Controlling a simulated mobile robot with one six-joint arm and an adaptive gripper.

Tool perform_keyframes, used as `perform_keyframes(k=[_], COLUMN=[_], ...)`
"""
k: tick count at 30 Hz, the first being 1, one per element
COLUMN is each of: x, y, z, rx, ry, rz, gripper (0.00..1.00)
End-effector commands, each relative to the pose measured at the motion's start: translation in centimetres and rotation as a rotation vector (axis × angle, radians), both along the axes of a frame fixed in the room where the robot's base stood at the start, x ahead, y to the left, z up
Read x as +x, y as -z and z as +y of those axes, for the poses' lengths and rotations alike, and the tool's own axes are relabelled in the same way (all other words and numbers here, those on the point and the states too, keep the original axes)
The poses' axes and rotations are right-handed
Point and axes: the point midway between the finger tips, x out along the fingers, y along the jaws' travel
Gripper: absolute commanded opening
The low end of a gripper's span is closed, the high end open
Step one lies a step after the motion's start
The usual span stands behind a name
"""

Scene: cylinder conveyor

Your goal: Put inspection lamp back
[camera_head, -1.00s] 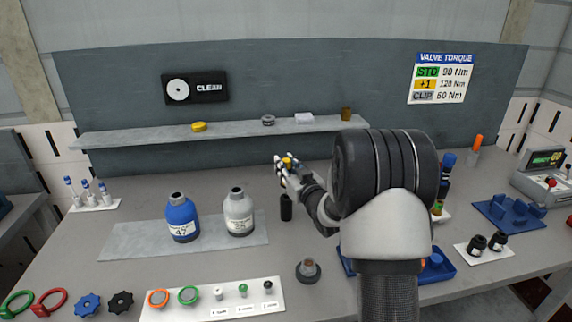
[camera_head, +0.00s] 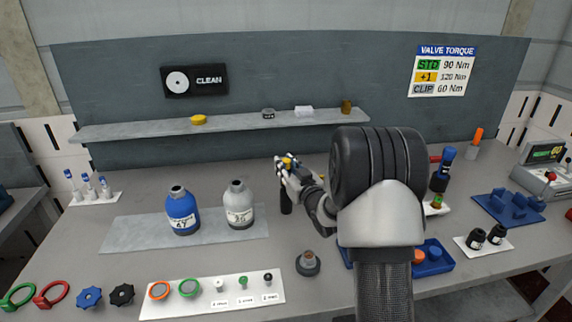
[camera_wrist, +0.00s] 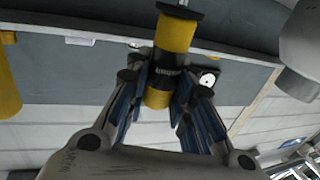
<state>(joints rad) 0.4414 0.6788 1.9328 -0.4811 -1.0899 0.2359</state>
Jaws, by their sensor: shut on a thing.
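My gripper (camera_head: 287,163) is shut on a yellow and black cylindrical thing, which I take for the inspection lamp (camera_wrist: 176,35). The wrist view shows its yellow bands and black middle between the fingers (camera_wrist: 157,92). In the head view only a small yellow part of the lamp (camera_head: 289,161) shows at the fingertips, above the table behind the bottles. A dark upright cylinder (camera_head: 286,204) stands directly below the gripper. I cannot tell whether the lamp touches it.
A blue bottle (camera_head: 183,212) and a grey bottle (camera_head: 239,208) stand left of the gripper. A shelf (camera_head: 230,122) with small parts runs behind. A pipe fitting (camera_head: 308,264) stands in front. My arm hides part of a blue tray (camera_head: 434,262) at right.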

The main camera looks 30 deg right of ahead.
Motion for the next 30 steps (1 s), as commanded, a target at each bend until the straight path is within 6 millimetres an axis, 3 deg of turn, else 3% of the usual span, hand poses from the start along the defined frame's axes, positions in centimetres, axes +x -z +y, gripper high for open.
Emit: perform_keyframes(k=[24, 25, 30], x=[0.0, 0.0, 0.0], y=[2.0, 2.0, 2.0], z=[0.0, 0.0, 0.0], rx=[0.0, -0.001, 0.0], ry=[0.0, 0.0, 0.0], rz=[-0.001, -0.002, -0.001], gripper=[0.0, 0.24, 0.35])
